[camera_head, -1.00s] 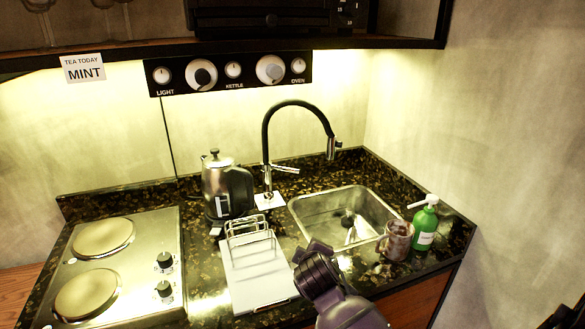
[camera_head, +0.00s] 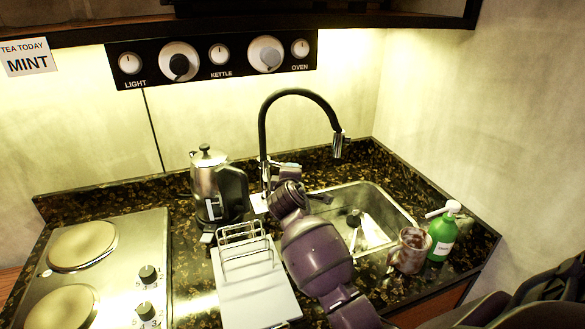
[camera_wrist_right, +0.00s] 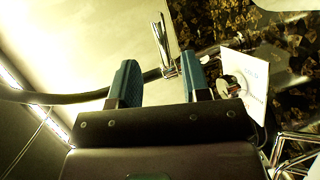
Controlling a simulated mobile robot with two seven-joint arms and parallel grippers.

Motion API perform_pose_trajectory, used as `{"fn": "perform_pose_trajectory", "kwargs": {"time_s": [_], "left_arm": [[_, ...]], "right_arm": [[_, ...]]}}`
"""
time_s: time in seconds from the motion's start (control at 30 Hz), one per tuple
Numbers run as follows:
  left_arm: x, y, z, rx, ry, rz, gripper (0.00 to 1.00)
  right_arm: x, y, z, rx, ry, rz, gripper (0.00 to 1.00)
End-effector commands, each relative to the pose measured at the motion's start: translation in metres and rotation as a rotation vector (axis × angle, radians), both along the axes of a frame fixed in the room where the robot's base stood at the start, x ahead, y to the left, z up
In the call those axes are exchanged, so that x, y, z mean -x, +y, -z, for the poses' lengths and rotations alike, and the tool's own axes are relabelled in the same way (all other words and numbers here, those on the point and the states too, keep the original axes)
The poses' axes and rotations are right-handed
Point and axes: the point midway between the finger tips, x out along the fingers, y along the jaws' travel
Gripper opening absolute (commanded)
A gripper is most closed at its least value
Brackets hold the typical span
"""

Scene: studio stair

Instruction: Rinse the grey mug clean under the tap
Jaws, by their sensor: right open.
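The mug (camera_head: 409,250) stands upright on the counter at the sink's right front corner, with brownish stains on it. The tap (camera_head: 264,135) arches behind the sink (camera_head: 385,222), its spout (camera_head: 338,145) hanging over the basin. No water shows. My right gripper (camera_head: 284,168) is beside the tap's base at its lever, partly hidden by my wrist. In the right wrist view its blue fingers (camera_wrist_right: 160,80) are open, and the metal tap lever (camera_wrist_right: 161,45) shows between and beyond them. I cannot tell if they touch it. My left gripper is not in view.
A kettle (camera_head: 216,190) stands left of the tap. A wire rack on a white board (camera_head: 250,290) lies in front. A green soap bottle (camera_head: 441,234) is right of the mug. The hob (camera_head: 95,260) is at left. A white card (camera_wrist_right: 247,82) lies by the tap base.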

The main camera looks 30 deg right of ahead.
Motion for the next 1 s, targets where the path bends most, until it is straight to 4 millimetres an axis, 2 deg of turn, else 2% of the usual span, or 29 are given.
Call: {"fn": "perform_pose_trajectory", "kwargs": {"time_s": [0.2,0.5,0.93,1.0], "left_arm": [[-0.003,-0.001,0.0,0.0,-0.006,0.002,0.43],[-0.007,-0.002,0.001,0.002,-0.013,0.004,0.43],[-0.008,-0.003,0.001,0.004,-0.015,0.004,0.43],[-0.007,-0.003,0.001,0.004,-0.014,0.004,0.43]], "right_arm": [[-0.027,-0.02,0.008,0.0,0.0,0.001,0.43],[-0.051,-0.038,0.015,-0.001,0.0,0.0,0.43],[-0.056,-0.042,0.017,-0.003,-0.001,0.001,0.43],[-0.056,-0.042,0.017,-0.003,-0.001,0.001,0.34]]}}
